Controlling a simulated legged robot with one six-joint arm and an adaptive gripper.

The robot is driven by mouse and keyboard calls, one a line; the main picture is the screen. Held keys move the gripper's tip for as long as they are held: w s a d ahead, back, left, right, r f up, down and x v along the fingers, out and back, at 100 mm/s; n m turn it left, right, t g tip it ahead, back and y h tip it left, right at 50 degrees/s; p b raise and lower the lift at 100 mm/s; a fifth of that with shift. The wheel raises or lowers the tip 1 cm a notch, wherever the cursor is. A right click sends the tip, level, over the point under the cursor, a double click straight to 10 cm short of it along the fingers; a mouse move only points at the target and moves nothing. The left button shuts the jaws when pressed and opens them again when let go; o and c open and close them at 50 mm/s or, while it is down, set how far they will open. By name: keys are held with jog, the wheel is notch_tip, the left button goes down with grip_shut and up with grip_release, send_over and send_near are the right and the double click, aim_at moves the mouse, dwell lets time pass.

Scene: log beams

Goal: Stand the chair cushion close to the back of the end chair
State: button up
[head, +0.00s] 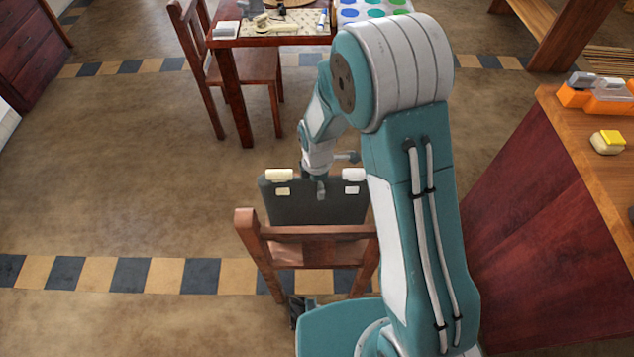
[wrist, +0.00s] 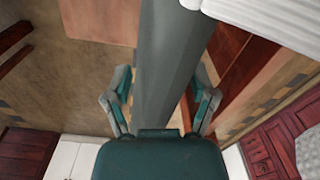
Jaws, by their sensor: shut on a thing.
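The chair cushion (head: 315,210) is a dark grey slab with pale tabs on its top corners. It stands upright just beyond the backrest of the near wooden chair (head: 312,253) in the head view. The backrest hides its lower edge, so I cannot tell whether it touches the seat. My gripper (head: 320,187) is at the middle of the cushion's top edge. In the wrist view my gripper (wrist: 163,98) has a finger on either side of the cushion (wrist: 172,65), seen edge-on, and is shut on it. Chair wood (wrist: 243,75) shows to the right of the cushion there.
A second chair (head: 245,68) stands at a table (head: 270,40) with small items at the back. A wooden counter (head: 585,130) with orange bins (head: 605,95) is on the right. The floor to the left is clear. My arm covers the middle right.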

jog(key=shift+f, duration=0.15)
jog(key=o, duration=1.2)
jog(key=shift+o, duration=0.2)
notch_tip(320, 180, up, 12)
jog(key=shift+w+r, duration=0.1)
jog(key=shift+w, duration=0.05)
jog(key=s+d+r+m+t, duration=0.3)
jog(key=s+d+r+m, duration=0.3)
jog(key=s+r+m, duration=0.3)
jog(key=s+d+r+m+t, duration=0.2)
jog(key=s+d+r+m, duration=0.4)
jog(key=s+r+m, duration=0.4)
jog(key=shift+s+d+r+m+t, duration=0.25)
jog(key=shift+m+t, duration=0.15)
jog(key=shift+m, duration=0.4)
